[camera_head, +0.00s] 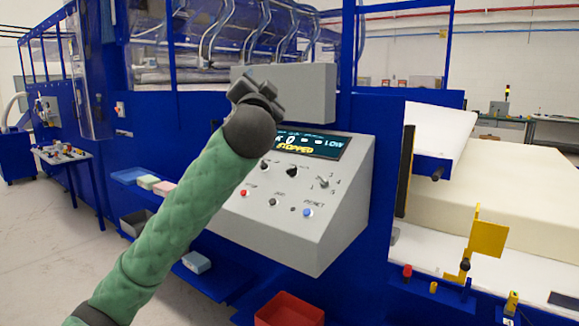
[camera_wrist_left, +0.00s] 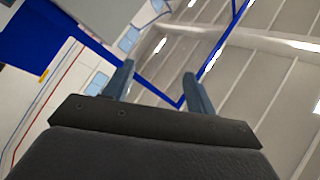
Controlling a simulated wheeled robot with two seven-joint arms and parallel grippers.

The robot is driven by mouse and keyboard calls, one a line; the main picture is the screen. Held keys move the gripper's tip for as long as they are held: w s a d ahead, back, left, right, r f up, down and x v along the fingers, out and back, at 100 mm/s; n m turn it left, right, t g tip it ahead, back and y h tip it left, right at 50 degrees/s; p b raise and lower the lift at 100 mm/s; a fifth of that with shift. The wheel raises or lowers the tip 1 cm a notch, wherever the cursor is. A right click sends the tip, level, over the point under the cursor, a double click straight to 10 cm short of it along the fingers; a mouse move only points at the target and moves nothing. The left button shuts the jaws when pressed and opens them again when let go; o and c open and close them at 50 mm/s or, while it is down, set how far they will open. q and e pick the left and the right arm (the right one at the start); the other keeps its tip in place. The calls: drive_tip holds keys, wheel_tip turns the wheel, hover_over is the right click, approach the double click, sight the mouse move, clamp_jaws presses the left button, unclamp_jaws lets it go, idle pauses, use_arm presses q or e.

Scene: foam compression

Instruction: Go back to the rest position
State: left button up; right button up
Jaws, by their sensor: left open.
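My left arm comes in from the lower left in the head view, sleeved in green, and its dark gripper (camera_head: 243,92) is raised in front of the grey box above the control panel. In the left wrist view the two fingers of this gripper (camera_wrist_left: 158,88) stand apart with nothing between them, pointing toward the ceiling and a blue frame. The control panel (camera_head: 285,215) is grey with knobs, coloured buttons and a display (camera_head: 310,145) that reads "STOPPED" and "LOW". Part of the panel is hidden behind my arm. My right gripper is not in view.
A large cream foam block (camera_head: 510,195) lies on the machine at the right, near a yellow bracket (camera_head: 487,240). A red bin (camera_head: 290,310) stands below the panel. A blue shelf (camera_head: 127,176) holds small foam pieces. Open floor (camera_head: 40,230) lies at the left.

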use_arm(q)
drive_tip(key=s+a+f+n+g+h+p, duration=0.15)
drive_tip(key=s+f+g, duration=0.3)
drive_tip(key=f, duration=1.05)
drive_tip(key=s+a+f+n+g+p, duration=0.1)
drive_tip(key=s+a+f+n+g, duration=0.3)
drive_tip(key=f, duration=1.1)
drive_tip(key=s+f+m+g+h+p, duration=0.1)
drive_tip(key=s+f+g, duration=0.35)
drive_tip(key=f, duration=1.05)
drive_tip(key=s+a+f+n+g+p, duration=0.2)
drive_tip(key=s+a+f+g, duration=0.1)
drive_tip(key=s+f, duration=1.4)
drive_tip(key=s+f+g, duration=0.2)
drive_tip(key=s+f, duration=0.4)
drive_tip(key=s, duration=0.2)
drive_tip(key=s+d+f+g, duration=0.1)
drive_tip(key=s+f+g, duration=0.1)
drive_tip(key=s+f, duration=0.4)
drive_tip(key=s, duration=0.3)
drive_tip(key=shift+y+p, duration=0.35)
drive_tip(key=shift+p, duration=0.05)
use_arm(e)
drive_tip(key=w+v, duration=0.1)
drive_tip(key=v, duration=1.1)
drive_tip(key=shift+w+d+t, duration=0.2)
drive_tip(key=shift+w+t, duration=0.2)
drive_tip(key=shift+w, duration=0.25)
